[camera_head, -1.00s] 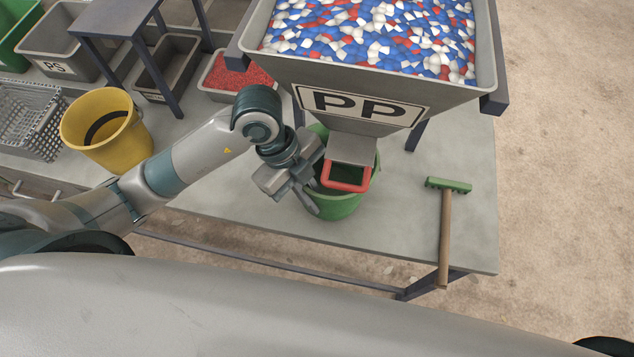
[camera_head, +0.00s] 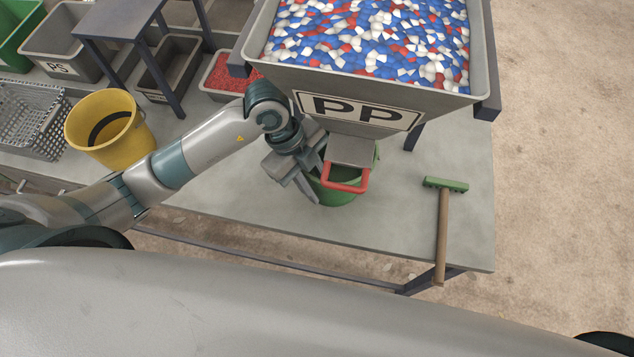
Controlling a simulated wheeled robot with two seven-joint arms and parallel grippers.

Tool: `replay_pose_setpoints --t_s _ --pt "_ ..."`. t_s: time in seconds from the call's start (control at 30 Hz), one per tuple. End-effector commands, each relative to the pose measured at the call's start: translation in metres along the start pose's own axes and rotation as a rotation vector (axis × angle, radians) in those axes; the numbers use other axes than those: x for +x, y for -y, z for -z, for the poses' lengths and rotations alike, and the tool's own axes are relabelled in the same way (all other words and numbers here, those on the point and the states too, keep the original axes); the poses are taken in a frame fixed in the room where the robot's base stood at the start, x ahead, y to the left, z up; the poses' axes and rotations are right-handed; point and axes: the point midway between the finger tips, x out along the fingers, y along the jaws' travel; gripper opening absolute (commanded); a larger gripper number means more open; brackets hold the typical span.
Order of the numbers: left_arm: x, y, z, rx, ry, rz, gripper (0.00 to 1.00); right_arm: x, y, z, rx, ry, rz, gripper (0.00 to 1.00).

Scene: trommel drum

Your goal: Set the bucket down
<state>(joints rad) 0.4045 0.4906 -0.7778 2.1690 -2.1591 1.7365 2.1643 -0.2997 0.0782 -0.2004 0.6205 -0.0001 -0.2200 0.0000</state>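The green bucket (camera_head: 337,197) is under the chute of the PP hopper (camera_head: 370,108), above or on the grey bench. The red handle (camera_head: 345,188) and grey plate of the chute cover much of its opening. My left gripper (camera_head: 304,184) is at the bucket's left side, at its rim, and appears shut on it. The fingertips are partly hidden against the bucket. Whether the bucket's bottom touches the bench cannot be made out. My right gripper is not in view.
The hopper is full of red, white and blue pieces. A green-headed tool (camera_head: 445,186) with a wooden handle lies at the bench's right. A yellow bucket (camera_head: 125,145) and a grey basket (camera_head: 35,125) stand left. The bench (camera_head: 230,205) is clear in front of the green bucket.

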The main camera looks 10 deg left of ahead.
Motion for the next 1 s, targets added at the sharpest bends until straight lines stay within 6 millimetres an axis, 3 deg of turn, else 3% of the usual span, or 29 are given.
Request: replay_pose_setpoints --t_s 0.27,0.47,1.0 --pt "-0.004 0.000 0.000 0.000 0.000 0.000 0.25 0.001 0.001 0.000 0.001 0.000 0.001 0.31" --pt "-0.020 0.001 -0.001 0.001 0.001 0.003 0.25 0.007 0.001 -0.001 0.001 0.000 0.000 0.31" --pt "-0.107 0.001 -0.001 0.001 0.002 0.003 0.25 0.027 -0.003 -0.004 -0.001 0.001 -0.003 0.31"
